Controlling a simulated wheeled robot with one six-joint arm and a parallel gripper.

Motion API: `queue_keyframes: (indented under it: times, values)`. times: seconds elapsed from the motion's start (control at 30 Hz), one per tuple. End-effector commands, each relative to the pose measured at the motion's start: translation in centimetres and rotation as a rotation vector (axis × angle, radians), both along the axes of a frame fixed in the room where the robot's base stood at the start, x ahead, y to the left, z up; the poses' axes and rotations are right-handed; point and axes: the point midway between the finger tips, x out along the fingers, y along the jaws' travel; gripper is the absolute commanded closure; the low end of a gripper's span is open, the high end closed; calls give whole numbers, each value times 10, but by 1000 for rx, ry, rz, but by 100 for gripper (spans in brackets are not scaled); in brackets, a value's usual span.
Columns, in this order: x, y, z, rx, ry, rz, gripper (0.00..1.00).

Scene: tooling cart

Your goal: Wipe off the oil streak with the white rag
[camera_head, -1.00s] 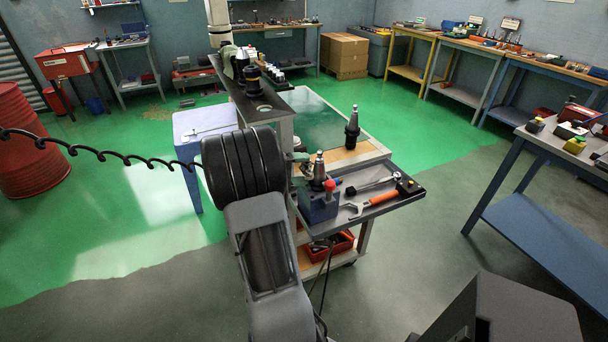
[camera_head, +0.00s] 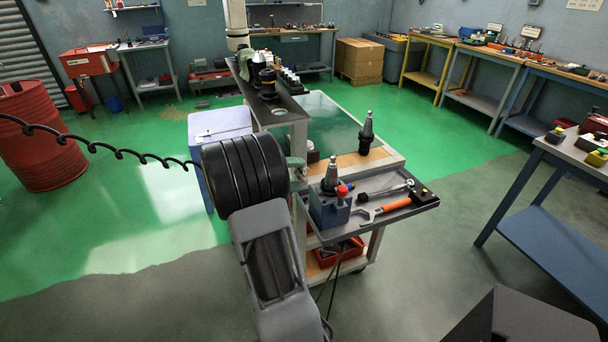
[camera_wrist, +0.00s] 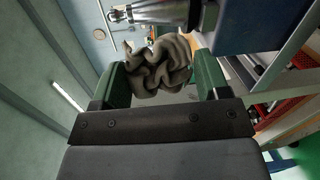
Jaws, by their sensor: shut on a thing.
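In the wrist view my gripper (camera_wrist: 160,72) has green fingers shut on a crumpled rag (camera_wrist: 158,62), which looks grey-brown in this shade. The rag bulges out past the fingertips. In the head view my own arm hides the rag and most of the gripper, beside the tooling cart. I cannot make out the oil streak in either view.
A blue block (camera_head: 328,210) with a tapered tool holder, an orange-handled wrench (camera_head: 385,209) and a ratchet (camera_head: 388,190) are on the side tray. Another tool holder (camera_head: 367,135) stands on the cart top. A raised dark shelf (camera_head: 276,113) borders it.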

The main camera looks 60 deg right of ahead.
Motion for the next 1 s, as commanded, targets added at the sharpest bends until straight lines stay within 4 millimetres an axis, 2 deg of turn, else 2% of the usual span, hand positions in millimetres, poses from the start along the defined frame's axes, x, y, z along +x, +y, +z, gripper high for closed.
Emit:
queue_keyframes:
  times: [0.57,1.0]
  values:
    - [5,7,2,-1,1,0,50]
    - [23,28,5,0,0,0,50]
